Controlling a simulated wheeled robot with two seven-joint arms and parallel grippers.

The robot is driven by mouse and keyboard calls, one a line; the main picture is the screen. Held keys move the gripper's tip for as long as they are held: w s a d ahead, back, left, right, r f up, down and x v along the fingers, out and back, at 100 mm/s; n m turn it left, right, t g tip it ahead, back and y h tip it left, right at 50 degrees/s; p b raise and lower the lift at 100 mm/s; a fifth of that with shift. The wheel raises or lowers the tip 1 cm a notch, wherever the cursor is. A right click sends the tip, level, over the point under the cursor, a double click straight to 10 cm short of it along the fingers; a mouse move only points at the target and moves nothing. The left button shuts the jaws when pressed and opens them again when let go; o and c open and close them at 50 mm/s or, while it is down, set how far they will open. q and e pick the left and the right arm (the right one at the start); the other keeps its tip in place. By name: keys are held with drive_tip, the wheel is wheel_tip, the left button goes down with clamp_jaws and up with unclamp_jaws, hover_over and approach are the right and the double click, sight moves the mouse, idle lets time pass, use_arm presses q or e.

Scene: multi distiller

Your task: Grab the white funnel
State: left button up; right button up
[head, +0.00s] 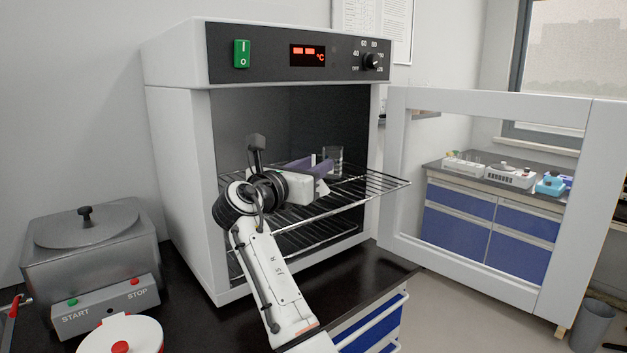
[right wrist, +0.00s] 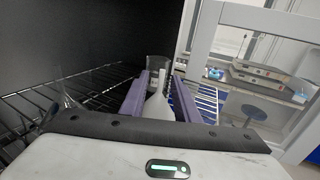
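The white funnel (right wrist: 158,106) stands stem up on the wire rack in the right wrist view. It lies between the two purple fingers of my right gripper (right wrist: 160,88), which are spread apart. Its lower part is hidden by the gripper body, and I cannot tell whether a finger touches it. In the head view, my right gripper (head: 318,165) reaches into the open oven over the rack. My left gripper is not in view.
A glass beaker (head: 333,158) stands on the rack (head: 375,186) just beyond the fingers. A clear glass vessel (right wrist: 67,103) is at the left in the right wrist view. The oven door (head: 392,180) stands open at the right. A metal bath (head: 90,240) sits at the left.

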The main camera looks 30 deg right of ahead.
clamp_jaws()
drive_tip(key=shift+f, duration=0.15)
